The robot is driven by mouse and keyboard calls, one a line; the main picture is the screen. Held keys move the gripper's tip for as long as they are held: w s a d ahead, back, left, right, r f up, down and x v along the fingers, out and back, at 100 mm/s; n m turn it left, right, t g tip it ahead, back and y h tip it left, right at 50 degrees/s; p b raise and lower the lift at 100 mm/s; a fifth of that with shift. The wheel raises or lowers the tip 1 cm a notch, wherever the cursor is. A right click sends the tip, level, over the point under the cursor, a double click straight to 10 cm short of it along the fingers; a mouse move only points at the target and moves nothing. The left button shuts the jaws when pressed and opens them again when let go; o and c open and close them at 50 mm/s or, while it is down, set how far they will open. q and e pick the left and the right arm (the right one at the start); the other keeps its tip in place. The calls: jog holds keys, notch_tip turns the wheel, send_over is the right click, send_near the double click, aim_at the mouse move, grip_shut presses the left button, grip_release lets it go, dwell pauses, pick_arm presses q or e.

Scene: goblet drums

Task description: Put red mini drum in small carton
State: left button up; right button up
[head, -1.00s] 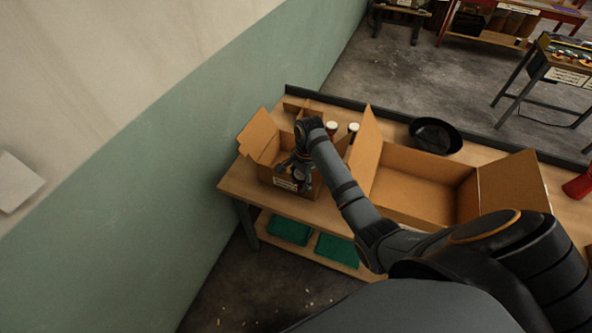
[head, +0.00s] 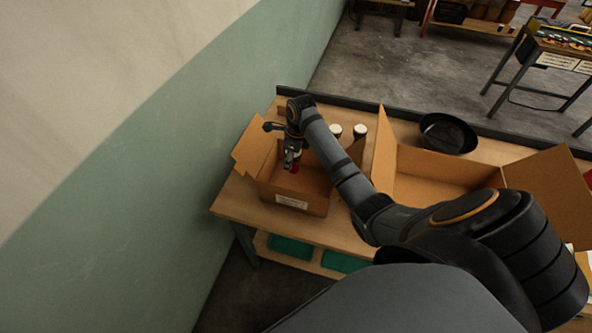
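The small carton (head: 316,203) stands open at the left end of the workbench, with flaps spread and a white label on its front. My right gripper (head: 290,157) is over its left half, pointing down. A small red patch (head: 295,168), probably the red mini drum, shows just below the fingers, within the carton's opening. The gripper hides most of it. I cannot tell whether the fingers still touch it, or how far apart they are. My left gripper is not in view.
A larger open carton (head: 425,197) stands to the right, its raised flap close to my forearm. Two white-topped jars (head: 360,130) stand behind the small carton. A black bowl (head: 447,133) sits at the back. The wall (head: 150,150) is close on the left.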

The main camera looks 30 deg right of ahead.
notch_tip(320, 180, down, 4)
jog(key=shift+w+f, duration=0.25)
jog(key=shift+f, duration=0.75)
notch_tip(320, 180, down, 2)
jog(key=shift+s+f, duration=0.1)
jog(key=shift+f, duration=0.65)
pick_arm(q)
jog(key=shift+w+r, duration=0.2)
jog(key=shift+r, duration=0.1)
pick_arm(e)
jog(key=shift+f, duration=0.1)
jog(key=o, duration=1.1)
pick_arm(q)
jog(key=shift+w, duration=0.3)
pick_arm(e)
jog(key=shift+o, duration=0.8)
